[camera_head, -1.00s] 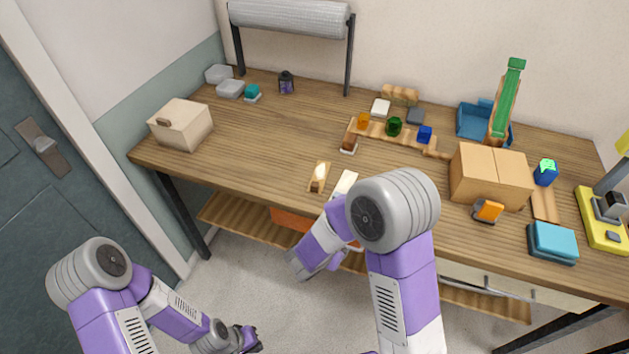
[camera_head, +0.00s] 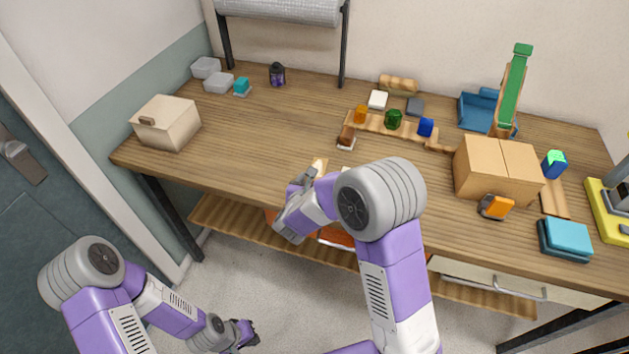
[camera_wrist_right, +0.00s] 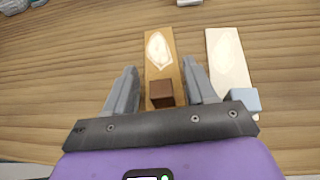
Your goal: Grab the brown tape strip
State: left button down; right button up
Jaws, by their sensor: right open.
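The brown tape strip (camera_wrist_right: 158,48) lies flat on the table in the right wrist view, with a pale leaf-shaped patch and a small dark brown block (camera_wrist_right: 161,94) at its near end. In the head view only its far end (camera_head: 319,165) shows; my right gripper hides the rest. My right gripper (camera_wrist_right: 159,76) is open, one finger on each side of the strip, with nothing clamped. A pale strip (camera_wrist_right: 228,55) with a light blue-grey block lies to its right. My left gripper (camera_head: 248,335) hangs low over the floor, away from the table; its jaws are too small to read.
A brown block on a pale base (camera_head: 346,137) and a wooden rail (camera_head: 378,128) with coloured blocks lie farther back. A cardboard box (camera_head: 497,168) stands to the right, a cream box (camera_head: 165,123) at the left. The table between the cream box and the strip is clear.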

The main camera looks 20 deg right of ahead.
jog(key=shift+w, duration=0.15)
grip_shut()
